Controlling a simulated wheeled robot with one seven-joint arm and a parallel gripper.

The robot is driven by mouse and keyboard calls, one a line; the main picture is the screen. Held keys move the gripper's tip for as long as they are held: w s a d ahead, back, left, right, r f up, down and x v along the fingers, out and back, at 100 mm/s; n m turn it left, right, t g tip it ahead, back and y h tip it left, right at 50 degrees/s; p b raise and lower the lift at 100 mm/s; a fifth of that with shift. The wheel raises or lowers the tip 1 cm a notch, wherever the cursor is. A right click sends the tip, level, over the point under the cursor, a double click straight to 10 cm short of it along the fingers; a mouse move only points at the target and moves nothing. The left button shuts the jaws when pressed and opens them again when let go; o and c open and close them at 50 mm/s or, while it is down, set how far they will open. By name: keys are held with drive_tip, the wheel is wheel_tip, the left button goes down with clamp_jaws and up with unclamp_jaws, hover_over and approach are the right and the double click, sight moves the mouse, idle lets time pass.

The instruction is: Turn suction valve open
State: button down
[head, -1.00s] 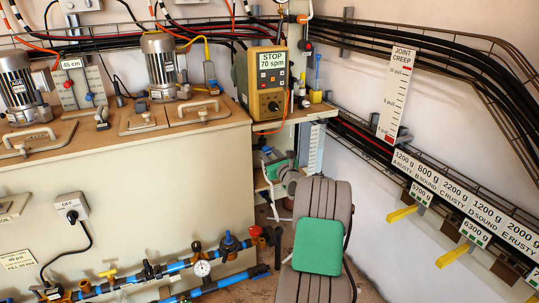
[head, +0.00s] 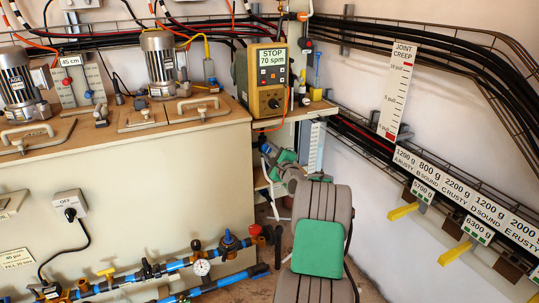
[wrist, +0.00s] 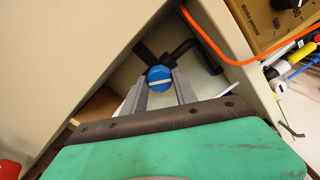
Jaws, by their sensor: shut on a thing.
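A round blue knob (wrist: 159,77) with a white stripe sits on a dark fitting in a recess in the wrist view. It appears to be the suction valve's handle, but I can read no label on it. My gripper (wrist: 160,88) is shut on the knob, with one grey finger on each side. The white stripe lies nearly level across the picture. In the head view my green and grey wrist reaches into the gap beside the beige cabinet. The knob and fingertips cannot be made out there.
The beige cabinet (head: 170,185) stands close on the left of the gap. A yellow control box (head: 262,82) reading STOP 70 spm stands above. An orange cable (wrist: 235,58) hangs near the knob. Blue pipes (head: 150,275) with valves run low along the cabinet. Labelled weights line the right wall.

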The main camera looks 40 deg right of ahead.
drive_tip(key=n+b, duration=0.1)
drive_tip(key=n, duration=0.2)
drive_tip(key=shift+f+n, duration=0.15)
drive_tip(key=shift+n, duration=0.15)
drive_tip(key=shift+n+b, duration=0.7)
drive_tip(key=shift+n, duration=0.5)
drive_tip(key=c, duration=1)
unclamp_jaws()
drive_tip(key=shift+o, duration=0.2)
drive_tip(key=p+v, duration=0.2)
drive_tip(key=v, duration=0.6)
